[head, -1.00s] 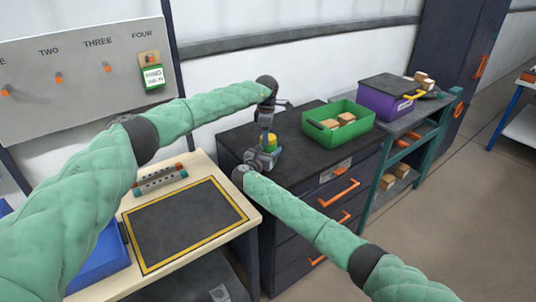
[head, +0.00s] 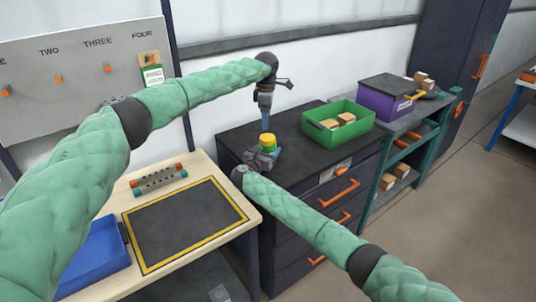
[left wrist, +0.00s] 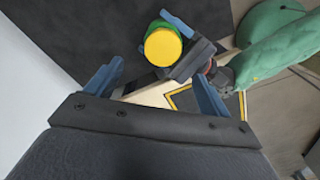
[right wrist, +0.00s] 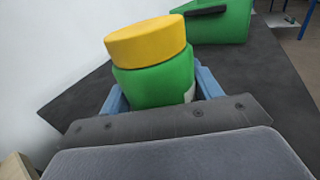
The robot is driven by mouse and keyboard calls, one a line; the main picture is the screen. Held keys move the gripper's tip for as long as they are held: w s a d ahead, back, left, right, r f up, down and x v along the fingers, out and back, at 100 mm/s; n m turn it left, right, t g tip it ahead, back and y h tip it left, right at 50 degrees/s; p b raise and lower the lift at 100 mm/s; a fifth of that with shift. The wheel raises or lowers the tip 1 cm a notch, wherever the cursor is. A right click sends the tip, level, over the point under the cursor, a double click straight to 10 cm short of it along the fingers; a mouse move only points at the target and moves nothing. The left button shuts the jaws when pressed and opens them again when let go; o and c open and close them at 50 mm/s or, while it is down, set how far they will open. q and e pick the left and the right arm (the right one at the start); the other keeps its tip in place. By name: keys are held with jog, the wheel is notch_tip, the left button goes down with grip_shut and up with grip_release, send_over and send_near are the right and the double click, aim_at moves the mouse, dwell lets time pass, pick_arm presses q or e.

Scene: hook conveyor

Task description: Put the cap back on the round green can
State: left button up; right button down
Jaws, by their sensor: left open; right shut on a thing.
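The round green can (right wrist: 155,86) stands upright between the fingers of my right gripper (right wrist: 160,92), which is shut on its body. The yellow cap (right wrist: 146,41) sits on top of the can, covering its mouth, with no clear gap in the right wrist view. In the head view the cap (head: 268,138) shows above my right gripper (head: 266,156). My left gripper (head: 265,118) is open and empty, above the can and apart from it. The left wrist view looks down on the cap (left wrist: 163,46), just beyond the open left fingers (left wrist: 157,88).
The can is over the dark cabinet top (head: 290,150). A green bin (head: 312,128) with wooden blocks and a purple box (head: 378,102) stand to the right. A wooden bench (head: 240,205) with a dark mat and a blue tray (head: 100,262) is at the left front.

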pick_arm(q)
jog(key=shift+r, duration=1.95)
pick_arm(e)
jog(key=shift+c, duration=1.2)
grip_release()
jog(key=shift+s+a+f, duration=0.1)
jog(key=shift+s, duration=0.05)
jog(key=b+v, duration=0.2)
jog(key=v, duration=0.4)
pick_arm(q)
jog(key=shift+f, duration=1.25)
pick_arm(e)
jog(key=shift+s+a, duration=0.35)
jog(key=shift+s, duration=0.3)
